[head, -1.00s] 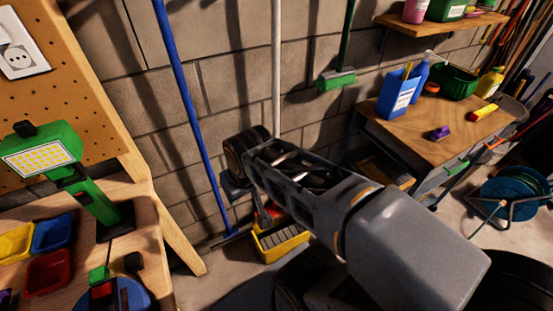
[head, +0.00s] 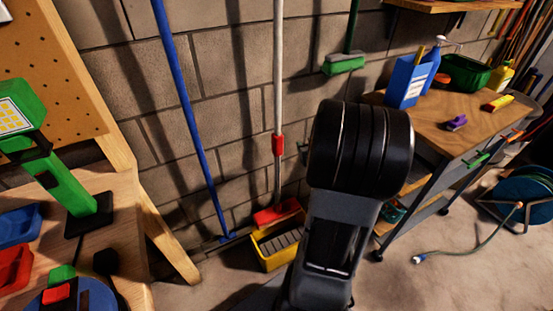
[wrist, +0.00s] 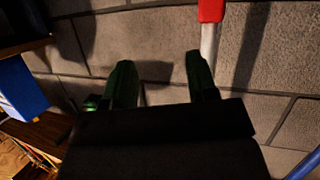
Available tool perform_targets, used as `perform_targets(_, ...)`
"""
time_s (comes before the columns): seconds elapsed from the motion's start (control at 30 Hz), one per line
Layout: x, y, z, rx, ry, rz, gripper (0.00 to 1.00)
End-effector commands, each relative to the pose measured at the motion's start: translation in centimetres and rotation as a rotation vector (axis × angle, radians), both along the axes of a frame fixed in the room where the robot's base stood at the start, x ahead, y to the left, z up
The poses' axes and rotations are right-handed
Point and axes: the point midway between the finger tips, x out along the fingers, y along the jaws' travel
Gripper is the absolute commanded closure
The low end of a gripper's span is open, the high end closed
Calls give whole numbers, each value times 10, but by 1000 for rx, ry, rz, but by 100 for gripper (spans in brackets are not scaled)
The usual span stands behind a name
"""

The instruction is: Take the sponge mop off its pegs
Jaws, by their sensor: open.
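The sponge mop hangs upright against the block wall, with a pale pole (head: 278,70), a red grip (head: 278,145) and a red head (head: 277,213) low down by the yellow bucket. In the wrist view its red grip (wrist: 210,10) and part of the pole show at the top. My gripper (wrist: 160,78) is open, with two dark green fingers and only wall visible between them. The pole runs down behind the right finger, outside the gap; I cannot tell how far off it is. In the head view my arm hides most of the gripper. I cannot make out the pegs.
A blue pole (head: 185,95) leans left of the mop. A yellow bucket (head: 272,258) stands at its foot. A green brush (head: 345,64) hangs to the right, above a wooden-topped cart (head: 480,125). A workbench (head: 110,215) fills the left. A hose reel (head: 520,195) stands at right.

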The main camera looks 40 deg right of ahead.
Motion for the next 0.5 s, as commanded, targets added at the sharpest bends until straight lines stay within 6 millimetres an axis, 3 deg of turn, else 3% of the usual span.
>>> perform_targets(0.2, 23, 28, 46, -25, -271, 193, 47)
perform_targets(0.37, 28, 38, 62, -16, -368, 251, 47)
perform_targets(0.5, 47, 38, 66, -5, -392, 260, 47)
